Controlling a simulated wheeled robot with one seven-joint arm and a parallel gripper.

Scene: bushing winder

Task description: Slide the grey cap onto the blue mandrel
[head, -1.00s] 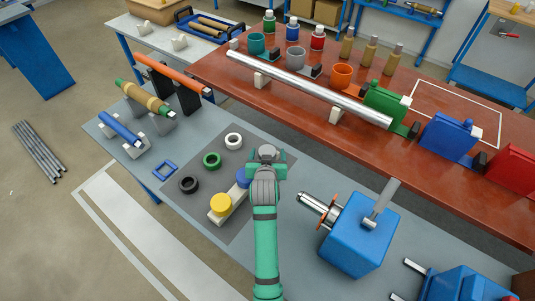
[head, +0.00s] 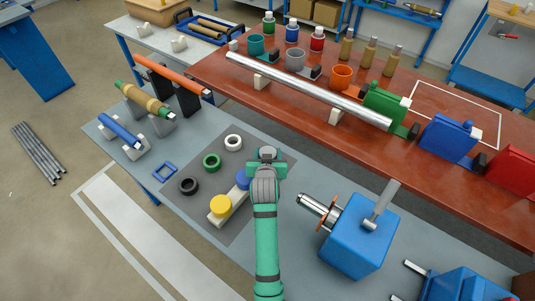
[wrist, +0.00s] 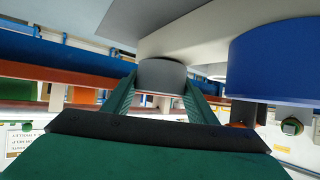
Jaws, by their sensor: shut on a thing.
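The grey cap (wrist: 162,73) sits between my gripper's fingers (wrist: 162,98) in the wrist view, against the pale strip (wrist: 190,35) that also bears a blue cap (wrist: 275,60). I cannot tell whether the grey cap is clear of the strip. In the head view my gripper (head: 266,166) is at the far end of this strip, beside the blue cap (head: 243,179); the gripper hides the grey cap there. My gripper is shut on the grey cap. The blue mandrel (head: 119,129) lies on pale cradles at the left end of the grey table.
A yellow cap (head: 220,203) sits at the strip's near end. White (head: 233,141), green (head: 212,160) and black (head: 189,185) rings lie on the dark mat. A blue frame (head: 165,169) and a wound green mandrel (head: 145,99) are farther left. A blue machine (head: 350,240) stands at right.

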